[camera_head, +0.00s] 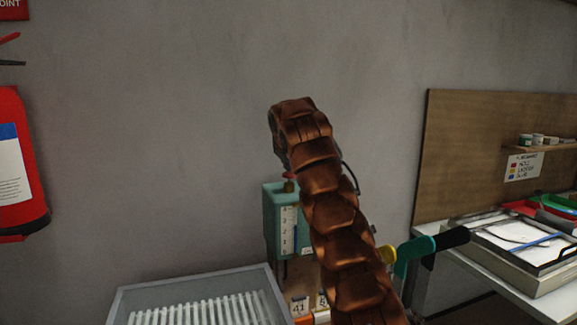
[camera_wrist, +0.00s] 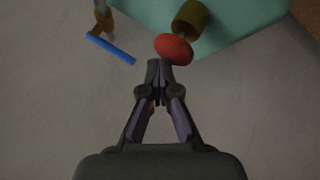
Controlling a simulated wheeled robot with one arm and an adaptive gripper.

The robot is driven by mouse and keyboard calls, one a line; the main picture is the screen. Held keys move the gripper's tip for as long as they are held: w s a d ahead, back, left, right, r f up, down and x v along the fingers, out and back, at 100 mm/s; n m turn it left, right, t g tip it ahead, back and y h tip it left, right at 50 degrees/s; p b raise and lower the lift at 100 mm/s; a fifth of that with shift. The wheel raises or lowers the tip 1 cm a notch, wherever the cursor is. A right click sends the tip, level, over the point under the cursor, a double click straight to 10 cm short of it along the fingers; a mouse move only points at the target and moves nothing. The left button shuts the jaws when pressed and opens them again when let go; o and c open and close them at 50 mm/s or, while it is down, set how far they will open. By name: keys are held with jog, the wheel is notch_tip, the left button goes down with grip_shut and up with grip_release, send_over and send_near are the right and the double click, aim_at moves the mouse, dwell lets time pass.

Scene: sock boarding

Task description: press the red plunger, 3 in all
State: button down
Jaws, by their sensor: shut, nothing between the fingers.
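The red plunger (camera_wrist: 174,48) has a round red cap on a brass-coloured stem, on top of a teal box (camera_wrist: 232,27). In the wrist view my gripper (camera_wrist: 158,62) is shut and empty, and its fingertips overlap the near edge of the red cap; I cannot tell whether they touch it. In the head view the plunger (camera_head: 289,177) shows only in part beside my copper-coloured arm, above the teal box (camera_head: 272,210) with a numbered scale on its front. My gripper is hidden behind the arm in the head view.
A grey tray with white slats (camera_head: 197,300) stands at the front left. A fire extinguisher (camera_head: 20,165) hangs at the far left. A bench with a metal tray (camera_head: 524,245) and a wooden backboard (camera_head: 480,150) is on the right. A blue bar (camera_wrist: 110,48) lies left of the plunger.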

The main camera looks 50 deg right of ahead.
dwell(0.6)
jog(key=shift+r+p, duration=1.25)
jog(key=shift+r, duration=0.75)
notch_tip(320, 180, up, 5)
jog(key=p, duration=0.3)
jog(key=shift+p, duration=0.4)
